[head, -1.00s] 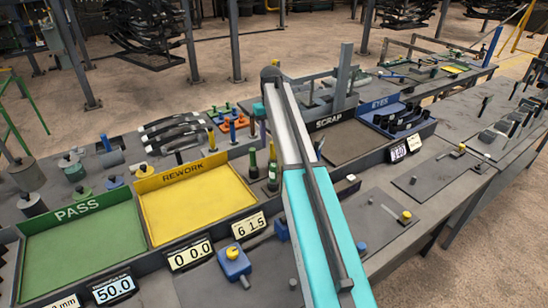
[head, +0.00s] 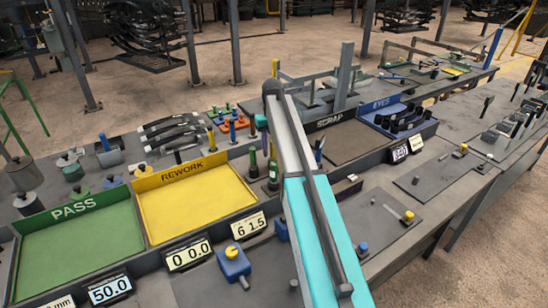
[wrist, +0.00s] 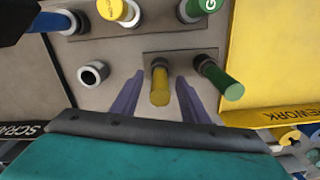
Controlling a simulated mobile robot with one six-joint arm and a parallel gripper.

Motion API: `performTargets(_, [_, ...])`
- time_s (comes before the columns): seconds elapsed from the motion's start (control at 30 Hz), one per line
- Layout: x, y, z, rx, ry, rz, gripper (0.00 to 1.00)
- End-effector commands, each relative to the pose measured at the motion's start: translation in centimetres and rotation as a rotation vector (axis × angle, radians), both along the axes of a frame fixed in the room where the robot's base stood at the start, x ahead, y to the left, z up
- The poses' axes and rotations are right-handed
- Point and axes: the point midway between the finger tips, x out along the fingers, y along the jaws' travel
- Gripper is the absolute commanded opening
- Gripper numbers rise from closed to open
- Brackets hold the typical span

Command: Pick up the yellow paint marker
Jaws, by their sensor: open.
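The yellow paint marker (wrist: 160,86) stands in a holder on a grey plate in the wrist view, its rounded end toward the camera. My gripper (wrist: 160,92) is open, with one finger on each side of the marker. I cannot tell whether either finger touches it. In the head view my arm hides the gripper, and I cannot make out the yellow marker there.
A green marker (wrist: 222,82) stands close right of the fingers. An empty round holder (wrist: 93,74) is on the left. A yellow-capped piece (wrist: 118,10) and another green one (wrist: 196,8) stand beyond. The yellow REWORK tray (head: 192,205) and SCRAP tray (head: 350,142) flank the spot.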

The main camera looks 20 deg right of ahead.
Motion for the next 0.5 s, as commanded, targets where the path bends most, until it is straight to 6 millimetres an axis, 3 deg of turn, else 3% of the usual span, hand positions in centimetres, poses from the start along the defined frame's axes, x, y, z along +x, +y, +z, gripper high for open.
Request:
performTargets(0.17, [0.01,-0.01,-1.66,0.0,-0.001,0.0,0.41])
performTargets(0.5, [0.02,-0.06,-1.76,0.0,-0.001,-0.001,0.41])
